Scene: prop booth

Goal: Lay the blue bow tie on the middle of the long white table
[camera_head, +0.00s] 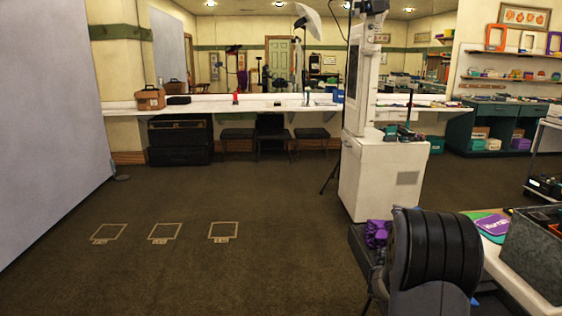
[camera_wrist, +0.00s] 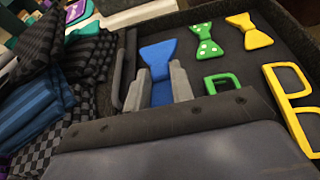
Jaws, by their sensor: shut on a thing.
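The blue bow tie (camera_wrist: 157,53) shows in the wrist view, its far wing sticking out beyond the fingertips. My gripper (camera_wrist: 162,78) is shut on it, with one grey finger on each side of the tie. The near part of the tie is partly hidden between the fingers. Both are over a dark tray (camera_wrist: 222,125); I cannot tell if the tie touches it. The long white table (camera_head: 225,106) runs along the back wall in the head view, far from my arm. My gripper and the tie cannot be made out in the head view.
A green spotted bow tie (camera_wrist: 205,43), a yellow bow tie (camera_wrist: 248,31), green frames (camera_wrist: 222,82) and yellow frames (camera_wrist: 290,95) lie on the tray. Patterned cloths (camera_wrist: 35,110) are at left. A white booth cabinet (camera_head: 380,180) stands mid-room. Open floor (camera_head: 240,180) lies left of it.

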